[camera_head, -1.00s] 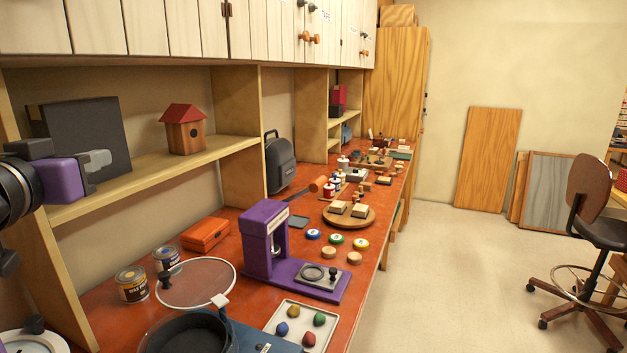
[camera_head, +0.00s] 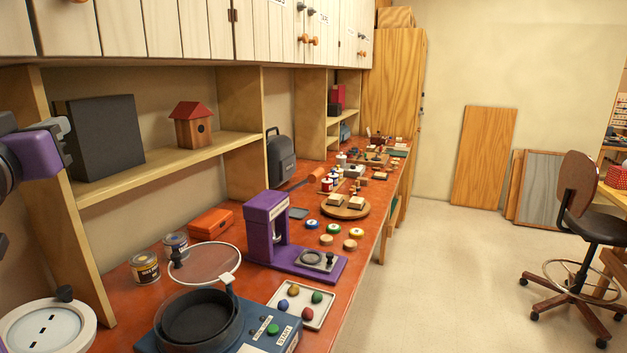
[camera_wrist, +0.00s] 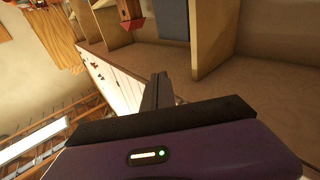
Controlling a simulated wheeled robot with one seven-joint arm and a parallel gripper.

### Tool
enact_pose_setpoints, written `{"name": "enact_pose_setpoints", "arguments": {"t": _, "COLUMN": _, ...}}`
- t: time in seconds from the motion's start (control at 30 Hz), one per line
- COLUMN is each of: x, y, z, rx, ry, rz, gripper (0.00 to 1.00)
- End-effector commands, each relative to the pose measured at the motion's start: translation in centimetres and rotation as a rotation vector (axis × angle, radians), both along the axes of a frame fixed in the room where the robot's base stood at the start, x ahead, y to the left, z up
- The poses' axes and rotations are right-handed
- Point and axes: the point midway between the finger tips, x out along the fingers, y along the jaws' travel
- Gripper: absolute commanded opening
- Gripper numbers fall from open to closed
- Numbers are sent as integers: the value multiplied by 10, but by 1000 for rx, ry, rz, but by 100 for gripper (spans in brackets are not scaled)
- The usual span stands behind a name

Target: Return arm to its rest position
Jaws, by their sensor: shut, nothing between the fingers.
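My gripper (camera_head: 63,140) is at the left edge of the head view, with a purple body and dark grey fingers. It is raised in front of the shelf, well above the red bench top. In the wrist view my gripper's dark fingers (camera_wrist: 157,92) are together with nothing between them. The wrist view is tilted and shows the shelving beyond the fingers. Most of my arm is outside the head view.
The wooden shelf (camera_head: 160,160) holds a dark box (camera_head: 105,138) and a red-roofed birdhouse (camera_head: 191,126). Below are a round blue-based device (camera_head: 262,340), a purple press (camera_head: 266,225) and a tray of coloured balls (camera_head: 318,319). Open floor (camera_head: 440,290) lies right of the bench.

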Motion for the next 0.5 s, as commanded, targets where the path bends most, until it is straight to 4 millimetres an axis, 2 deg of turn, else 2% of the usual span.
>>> {"name": "enact_pose_setpoints", "arguments": {"t": 0.27, "x": -8, "y": -4, "z": -45, "rx": -22, "ry": -93, "rz": 118, "gripper": 0}}
{"name": "enact_pose_setpoints", "arguments": {"t": 0.37, "x": -9, "y": -14, "z": -73, "rx": -33, "ry": -121, "rz": 151, "gripper": 0}}
{"name": "enact_pose_setpoints", "arguments": {"t": 0.5, "x": -12, "y": -42, "z": -128, "rx": -51, "ry": -159, "rz": 196, "gripper": 0}}
